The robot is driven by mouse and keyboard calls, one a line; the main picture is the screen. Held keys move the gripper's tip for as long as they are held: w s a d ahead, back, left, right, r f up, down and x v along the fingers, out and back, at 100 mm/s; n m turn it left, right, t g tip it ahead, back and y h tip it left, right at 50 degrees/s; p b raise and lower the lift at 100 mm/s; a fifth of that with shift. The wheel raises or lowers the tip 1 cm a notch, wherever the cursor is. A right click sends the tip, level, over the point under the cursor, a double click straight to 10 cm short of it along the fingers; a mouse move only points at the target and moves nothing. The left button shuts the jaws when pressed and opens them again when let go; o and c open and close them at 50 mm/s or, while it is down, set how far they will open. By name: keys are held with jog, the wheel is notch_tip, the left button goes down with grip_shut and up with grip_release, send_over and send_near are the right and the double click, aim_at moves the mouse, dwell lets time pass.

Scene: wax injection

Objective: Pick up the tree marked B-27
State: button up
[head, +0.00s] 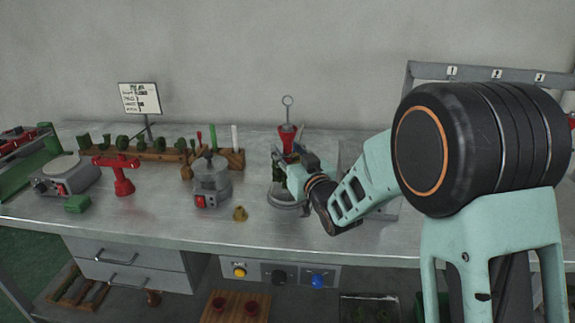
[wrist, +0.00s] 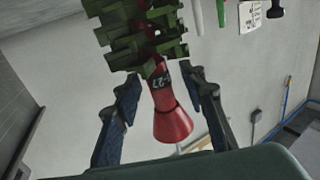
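The wrist view shows a tree with a red cone-shaped base (wrist: 172,122) and blocky green wax pieces (wrist: 140,35). Its dark label reads "27"; the letter before it is unclear. The head view shows a red cone (head: 287,138) beneath a metal ring, at my gripper (head: 292,160). My gripper also shows in the wrist view (wrist: 165,80). Its two fingers stand on either side of the cone's narrow neck, with visible gaps on both sides. It appears open. In the head view my gripper hides most of the tree's green part.
A wooden rack (head: 160,155) holding green pieces stands at the back left. A small machine with a red switch (head: 211,182) and a brass-coloured cup (head: 240,213) are left of my gripper. A red stand (head: 120,175) is farther left.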

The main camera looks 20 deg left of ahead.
grip_shut()
jog(key=shift+r, duration=0.1)
dwell(0.4)
